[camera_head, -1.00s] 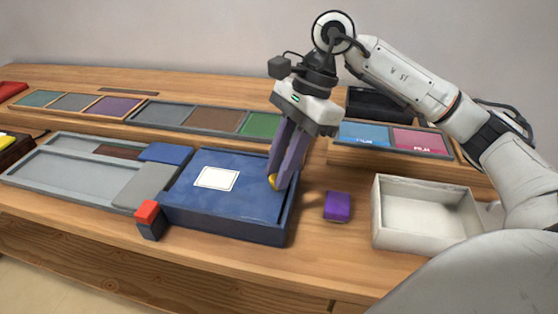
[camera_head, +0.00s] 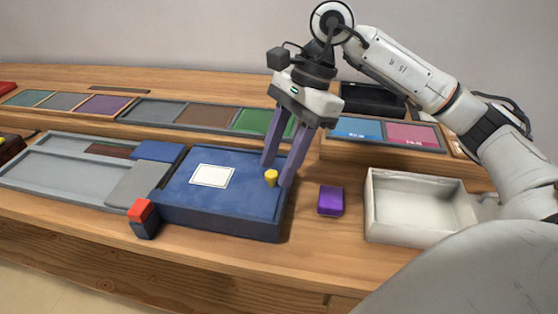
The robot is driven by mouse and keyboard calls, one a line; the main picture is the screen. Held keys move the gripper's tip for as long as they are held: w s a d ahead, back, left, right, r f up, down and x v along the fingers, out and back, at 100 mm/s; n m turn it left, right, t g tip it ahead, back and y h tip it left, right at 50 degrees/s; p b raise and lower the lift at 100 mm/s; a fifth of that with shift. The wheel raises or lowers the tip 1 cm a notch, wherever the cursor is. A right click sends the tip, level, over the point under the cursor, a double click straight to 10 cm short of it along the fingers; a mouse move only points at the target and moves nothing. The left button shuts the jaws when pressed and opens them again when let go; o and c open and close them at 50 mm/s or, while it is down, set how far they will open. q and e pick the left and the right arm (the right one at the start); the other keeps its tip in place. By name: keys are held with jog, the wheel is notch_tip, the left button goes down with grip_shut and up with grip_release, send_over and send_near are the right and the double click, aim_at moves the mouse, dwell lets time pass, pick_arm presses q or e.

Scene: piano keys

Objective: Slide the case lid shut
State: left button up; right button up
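The blue case (camera_head: 215,218) lies on the wooden table, left of centre. Its blue lid (camera_head: 238,206) carries a white label (camera_head: 212,175) and a small yellow knob (camera_head: 271,177) near its right end. The lid lies inside the case's raised rim; I cannot tell whether a gap is left at its edge. My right gripper (camera_head: 277,174) is open, its two purple fingers spread on either side of the yellow knob. I cannot tell whether a finger touches the knob. My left gripper is not in view.
A purple block (camera_head: 330,201) lies just right of the case. A white open box (camera_head: 420,238) stands further right. A red-topped dark block (camera_head: 144,218) stands at the case's front left corner. A grey tray (camera_head: 62,180) lies to the left. Colour panels (camera_head: 205,116) stand behind.

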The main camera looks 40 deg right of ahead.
jog(key=p+v, duration=0.1)
jog(key=v, duration=0.9)
jog(key=shift+f, duration=0.15)
